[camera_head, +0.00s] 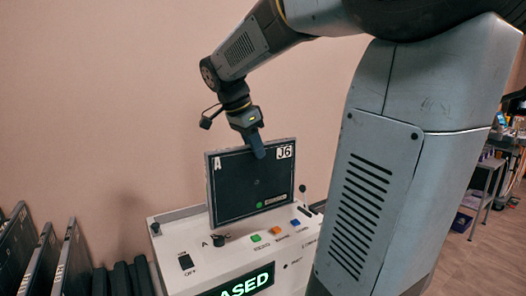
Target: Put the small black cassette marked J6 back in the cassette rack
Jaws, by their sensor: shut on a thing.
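The black cassette (238,190) has a light edge, a white "J6" label at its top right and an "A" at its top left. It stands upright at the white console (165,232); I cannot tell whether its lower edge is in a slot or just above the top. My gripper (257,146) comes down from above and is shut on the cassette's top edge. Its far finger is hidden behind the cassette. At the far left, several dark upright panels (42,258) stand in a row, perhaps the cassette rack, partly cut off.
The console has knobs, colored buttons, a lever (303,190) and a lit green display (240,284) ending in "ASED". A plain wall (100,90) is behind. My arm hides the right middle. A cart (484,185) stands far right on open floor.

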